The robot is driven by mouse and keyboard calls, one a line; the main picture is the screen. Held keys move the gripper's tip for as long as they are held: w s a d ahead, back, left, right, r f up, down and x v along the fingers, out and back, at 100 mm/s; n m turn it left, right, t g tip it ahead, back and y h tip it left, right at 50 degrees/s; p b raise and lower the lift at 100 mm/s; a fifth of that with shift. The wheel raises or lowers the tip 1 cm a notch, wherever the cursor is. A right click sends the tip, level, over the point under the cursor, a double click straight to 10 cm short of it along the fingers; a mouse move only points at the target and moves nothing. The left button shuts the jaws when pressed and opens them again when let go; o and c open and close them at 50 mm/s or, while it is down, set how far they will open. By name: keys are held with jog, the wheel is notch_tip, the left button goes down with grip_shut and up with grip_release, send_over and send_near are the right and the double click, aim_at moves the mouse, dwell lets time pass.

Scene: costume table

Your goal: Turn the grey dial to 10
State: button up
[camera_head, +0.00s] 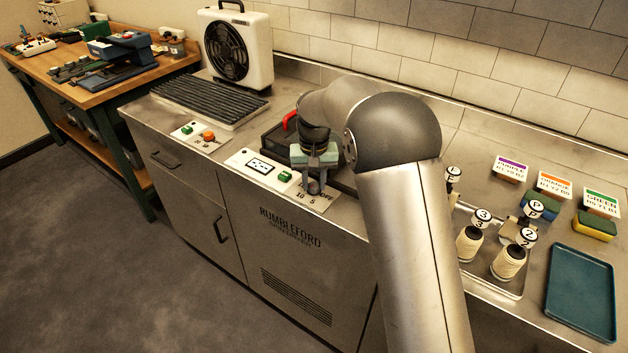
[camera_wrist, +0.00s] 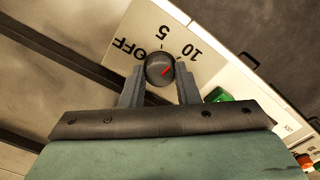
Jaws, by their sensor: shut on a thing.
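The grey dial (camera_wrist: 158,66) sits on a white panel marked OFF, 5 and 10. Its red mark slants up and right in the wrist view, roughly toward the 10; I cannot tell if it lines up exactly. My gripper (camera_wrist: 160,84) is shut on the dial, with one finger on each side. In the head view my gripper (camera_head: 315,178) reaches down to the dial (camera_head: 314,188) at the front of the counter, partly covering its panel (camera_head: 322,202).
A white panel (camera_head: 243,158) with a display and green button (camera_head: 285,177) is left of the dial. A dark tray with a red handle (camera_head: 290,121) lies behind my gripper. Spools (camera_head: 469,242), sponges (camera_head: 593,226) and a teal tray (camera_head: 582,291) stand at right.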

aim_at(314, 185)
jog(key=shift+r+m, duration=0.1)
jog(key=shift+m, duration=2.2)
jog(key=o, duration=1)
jog(key=shift+c, duration=0.2)
notch_tip(314, 185, up, 17)
jog(key=shift+r, duration=0.2)
